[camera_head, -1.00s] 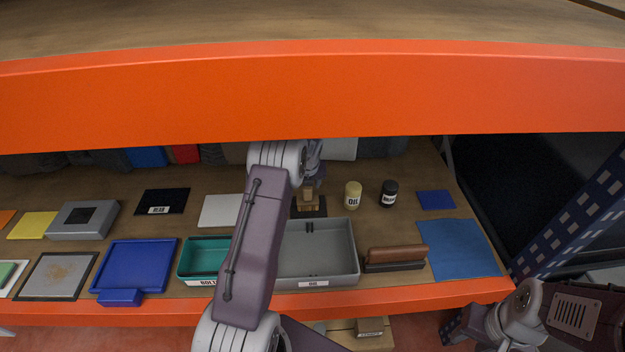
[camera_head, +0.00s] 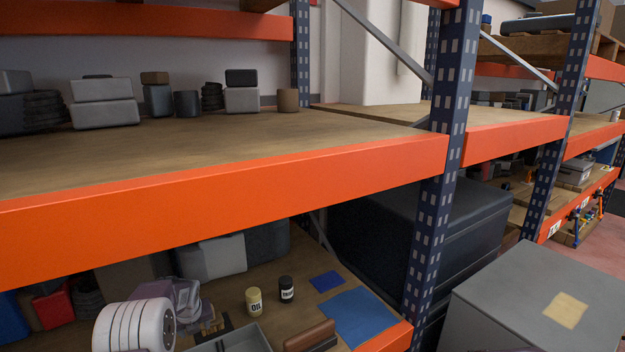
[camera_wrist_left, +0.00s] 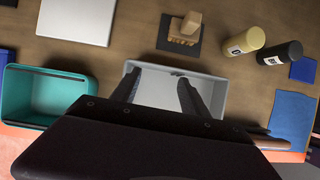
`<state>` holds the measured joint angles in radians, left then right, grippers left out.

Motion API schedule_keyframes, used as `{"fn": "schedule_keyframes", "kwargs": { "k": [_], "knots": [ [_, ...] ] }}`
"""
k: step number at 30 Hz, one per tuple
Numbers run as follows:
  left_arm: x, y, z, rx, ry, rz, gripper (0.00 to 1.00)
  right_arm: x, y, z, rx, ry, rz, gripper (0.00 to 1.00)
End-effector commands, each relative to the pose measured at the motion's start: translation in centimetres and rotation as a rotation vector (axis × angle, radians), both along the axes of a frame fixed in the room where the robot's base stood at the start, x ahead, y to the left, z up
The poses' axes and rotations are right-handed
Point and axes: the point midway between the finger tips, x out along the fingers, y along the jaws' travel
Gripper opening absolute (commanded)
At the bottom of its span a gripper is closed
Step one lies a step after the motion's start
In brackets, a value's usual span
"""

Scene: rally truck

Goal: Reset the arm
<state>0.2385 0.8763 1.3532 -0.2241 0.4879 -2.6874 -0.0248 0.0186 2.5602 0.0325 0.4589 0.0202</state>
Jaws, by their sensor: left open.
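My left arm's wrist shows at the bottom left of the head view, over the lower shelf; its jaws are hard to make out there. In the left wrist view my left gripper (camera_wrist_left: 157,88) is open and empty. Its fingers are above the grey bin (camera_wrist_left: 211,86), with nothing between them. The bin's corner also shows in the head view (camera_head: 243,340). My right gripper is out of view.
An oil bottle (camera_head: 254,301) and a dark bottle (camera_head: 286,289) stand behind the bin, beside a blue mat (camera_head: 352,316). An orange beam (camera_head: 240,188) crosses above the lower shelf. A blue upright (camera_head: 438,180) and grey cabinet (camera_head: 540,300) stand right.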

Motion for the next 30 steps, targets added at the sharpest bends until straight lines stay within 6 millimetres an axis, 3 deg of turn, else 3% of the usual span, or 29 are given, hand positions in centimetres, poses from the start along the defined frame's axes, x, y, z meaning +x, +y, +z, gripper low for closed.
{"fn": "schedule_keyframes", "kwargs": {
  "k": [4, 7, 11, 14, 20, 24, 27, 30],
  "knots": [
    [0.6, -2.1, 3.8, 0.009, -0.046, -0.037, 0.52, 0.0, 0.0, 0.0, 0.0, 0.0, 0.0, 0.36],
    [-0.3, -4.2, 6.2, 0.004, -0.061, -0.065, 0.52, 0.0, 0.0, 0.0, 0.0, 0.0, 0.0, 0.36],
    [-2.9, -7.4, 8.5, -0.049, -0.072, -0.033, 0.52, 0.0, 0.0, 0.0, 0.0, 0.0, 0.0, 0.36],
    [-6.3, -10.1, 9.7, -0.15, -0.081, 0.104, 0.52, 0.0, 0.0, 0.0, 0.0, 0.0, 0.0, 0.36],
    [-15.8, -14.4, 9.4, -0.43, -0.063, 0.65, 0.52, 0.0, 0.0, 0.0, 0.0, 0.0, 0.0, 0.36],
    [-23.5, -16.1, 7.2, -0.61, -0.031, 1.243, 0.52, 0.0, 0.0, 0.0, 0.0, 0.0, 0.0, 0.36],
    [-28.3, -16.4, 5.2, -0.673, -0.024, 1.709, 0.52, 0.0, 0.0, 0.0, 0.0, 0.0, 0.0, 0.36],
    [-31.3, -16.6, 3.7, -0.686, -0.046, 2.11, 0.52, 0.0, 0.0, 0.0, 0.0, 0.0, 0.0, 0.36]
  ]
}}
